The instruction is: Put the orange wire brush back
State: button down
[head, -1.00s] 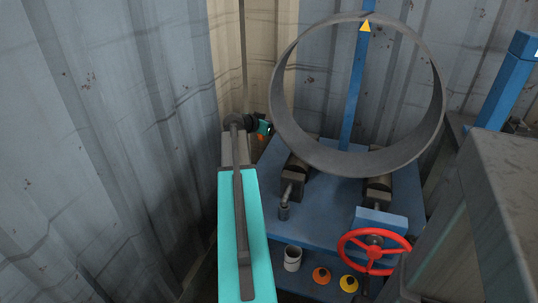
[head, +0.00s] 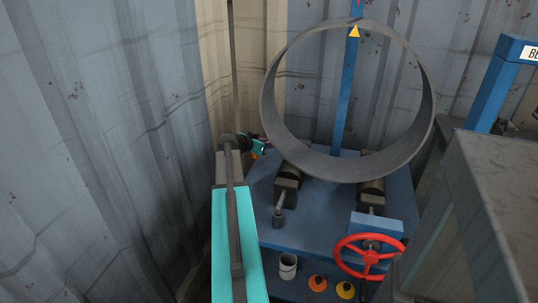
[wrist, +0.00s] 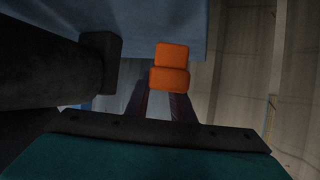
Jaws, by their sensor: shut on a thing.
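An orange, block-like piece (wrist: 169,68), which I take for the orange wire brush, shows at the tips of my gripper fingers (wrist: 163,100) in the wrist view. My gripper is shut on it. Its bristles cannot be made out. In the head view my gripper (head: 262,148) is small and partly hidden behind my arm, at the back left of the blue stand (head: 315,226). A bit of orange (head: 255,156) shows just below it.
A large grey pipe ring (head: 277,120) stands on dark rollers (head: 288,184) right of my gripper. A red handwheel (head: 370,258), white cup (head: 288,266), and orange (head: 317,283) and yellow (head: 345,289) round pieces are at the front. Corrugated walls (head: 90,150) are close on the left.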

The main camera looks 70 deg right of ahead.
aim_at(269, 159)
jog(key=shift+f, duration=0.55)
jog(key=shift+f, duration=0.1)
jog(key=shift+f, duration=1.75)
jog(key=shift+f+b, duration=0.15)
jog(key=shift+b, duration=0.2)
jog(key=c, duration=1.5)
grip_release()
jog(key=shift+c, duration=0.2)
jog(key=shift+r, duration=0.2)
jog(key=v, duration=1.2)
jog(key=shift+f+p, duration=0.1)
jog(key=shift+p, duration=0.2)
jog(key=shift+a, duration=0.15)
